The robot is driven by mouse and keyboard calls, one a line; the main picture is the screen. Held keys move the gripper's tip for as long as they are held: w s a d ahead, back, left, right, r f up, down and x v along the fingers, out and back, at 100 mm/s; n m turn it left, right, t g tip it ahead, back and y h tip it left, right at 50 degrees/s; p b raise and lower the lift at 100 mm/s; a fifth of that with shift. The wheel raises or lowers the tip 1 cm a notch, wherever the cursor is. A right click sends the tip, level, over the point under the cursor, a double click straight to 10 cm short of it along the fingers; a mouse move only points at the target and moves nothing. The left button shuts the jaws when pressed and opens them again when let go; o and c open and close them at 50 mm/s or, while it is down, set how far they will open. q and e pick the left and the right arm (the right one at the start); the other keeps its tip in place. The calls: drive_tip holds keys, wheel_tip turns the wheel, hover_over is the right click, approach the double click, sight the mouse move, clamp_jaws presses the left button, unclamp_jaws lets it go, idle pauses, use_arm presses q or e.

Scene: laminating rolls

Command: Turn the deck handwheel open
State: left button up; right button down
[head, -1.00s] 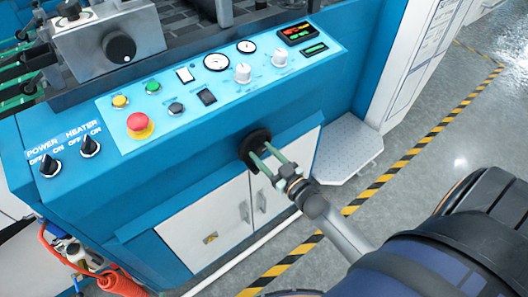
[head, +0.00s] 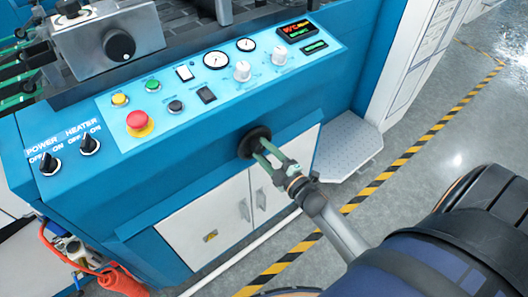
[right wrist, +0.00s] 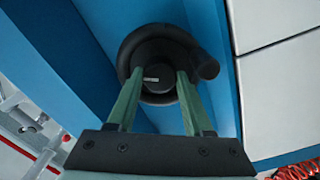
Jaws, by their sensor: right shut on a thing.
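The deck handwheel (head: 249,136) is a small black round wheel on the blue front face of the machine, below the control panel. In the right wrist view the handwheel (right wrist: 155,42) shows a dark hub with a small label and a round knob at its right edge. My right gripper (head: 262,156) reaches it from the lower right. Its two green fingers lie on either side of the hub in the right wrist view (right wrist: 158,80), shut on the wheel. The exact contact at the fingertips is partly hidden. My left gripper is not in view.
The control panel (head: 215,85) above carries gauges, knobs, a lit display and a red emergency button (head: 138,121). White cabinet doors (head: 215,222) with handles are below the wheel. A grey step plate (head: 345,148) is to the right, and striped floor tape (head: 400,162) runs past it.

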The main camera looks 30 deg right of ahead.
drive_tip(key=n, duration=0.2)
drive_tip(key=shift+n, duration=0.3)
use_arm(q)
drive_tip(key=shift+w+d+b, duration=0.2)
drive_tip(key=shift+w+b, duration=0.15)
use_arm(e)
drive_tip(key=shift+n, duration=0.6)
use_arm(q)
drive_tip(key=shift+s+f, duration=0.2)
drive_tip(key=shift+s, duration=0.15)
use_arm(e)
drive_tip(key=shift+c, duration=1.5)
unclamp_jaws()
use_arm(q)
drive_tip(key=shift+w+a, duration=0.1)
